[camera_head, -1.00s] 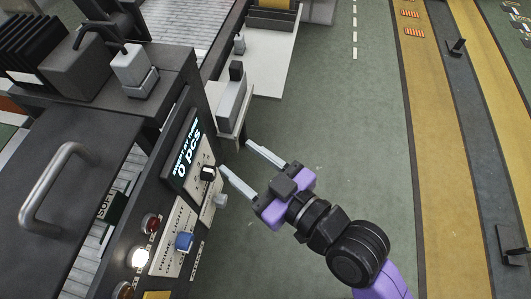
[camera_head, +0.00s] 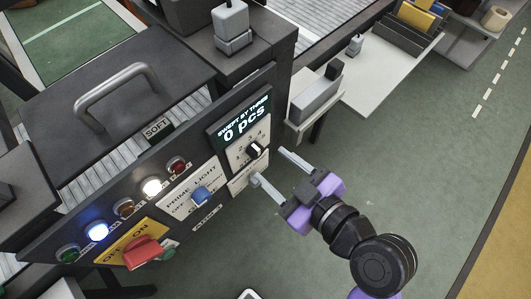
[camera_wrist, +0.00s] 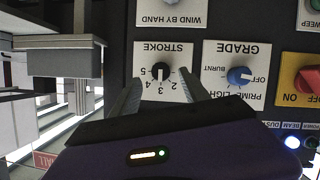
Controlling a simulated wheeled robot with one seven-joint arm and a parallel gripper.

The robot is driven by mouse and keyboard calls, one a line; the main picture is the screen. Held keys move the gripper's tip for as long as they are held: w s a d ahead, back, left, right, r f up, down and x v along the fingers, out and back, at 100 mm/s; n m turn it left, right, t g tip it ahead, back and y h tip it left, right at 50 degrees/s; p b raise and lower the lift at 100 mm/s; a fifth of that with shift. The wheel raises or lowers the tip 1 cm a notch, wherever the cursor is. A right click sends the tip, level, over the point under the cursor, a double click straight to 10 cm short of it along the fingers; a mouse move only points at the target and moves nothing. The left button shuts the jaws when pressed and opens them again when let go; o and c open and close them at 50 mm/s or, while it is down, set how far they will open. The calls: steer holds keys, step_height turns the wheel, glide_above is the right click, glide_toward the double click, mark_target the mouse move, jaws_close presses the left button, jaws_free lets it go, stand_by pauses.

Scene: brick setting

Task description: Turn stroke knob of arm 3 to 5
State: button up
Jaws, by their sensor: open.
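The stroke knob (camera_head: 257,148) is black with a white mark, on a white dial plate below the display. In the wrist view the knob (camera_wrist: 160,71) appears upside down, with numbers 2 to 5 readable around it; its mark seems to point toward 3. My gripper (camera_head: 267,164) is open and empty in front of the panel's right end. In the wrist view its fingers (camera_wrist: 159,76) spread to either side of the knob. I cannot tell how far the tips are from the panel. The display (camera_head: 240,126) reads "0 pcs".
A blue grade knob (camera_head: 201,195) sits beside the stroke plate. A red switch (camera_head: 143,251) on yellow and several lamps are farther left. A grey box on a ledge (camera_head: 314,103) stands behind my gripper. Open green floor lies to the right.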

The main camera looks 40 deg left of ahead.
mark_target(259, 154)
steer(key=shift+x, duration=2.4)
jaws_close()
